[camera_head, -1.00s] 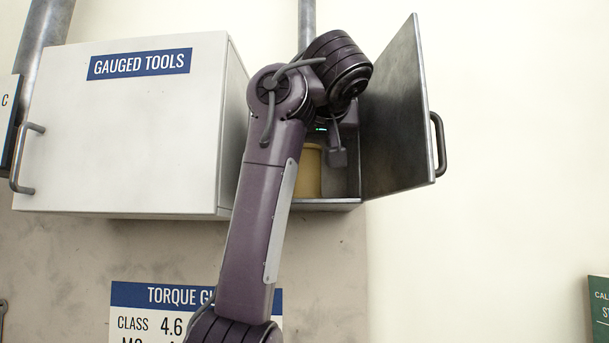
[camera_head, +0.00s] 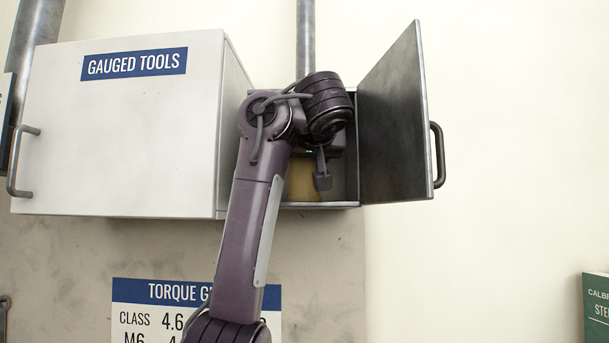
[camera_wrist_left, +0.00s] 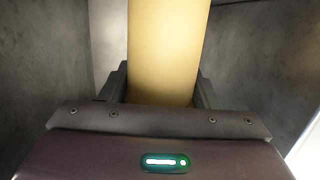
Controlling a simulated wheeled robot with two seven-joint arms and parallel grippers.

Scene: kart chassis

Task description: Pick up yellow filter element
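The yellow filter element (camera_head: 303,180) is a plain yellow cylinder standing upright inside the open cabinet on the right. It fills the upper middle of the left wrist view (camera_wrist_left: 165,50). My left gripper (camera_wrist_left: 163,88) is at the filter, with one dark finger on each side of it. The finger ends meet the filter's outline in the picture, but contact cannot be made out. My right gripper is not in view.
The open cabinet's grey door (camera_head: 395,120) stands swung out to the right of my arm. A closed white cabinet (camera_head: 130,140) labelled "GAUGED TOOLS" is close on the left. Grey cabinet walls flank the gripper. A torque sign (camera_head: 150,310) hangs below.

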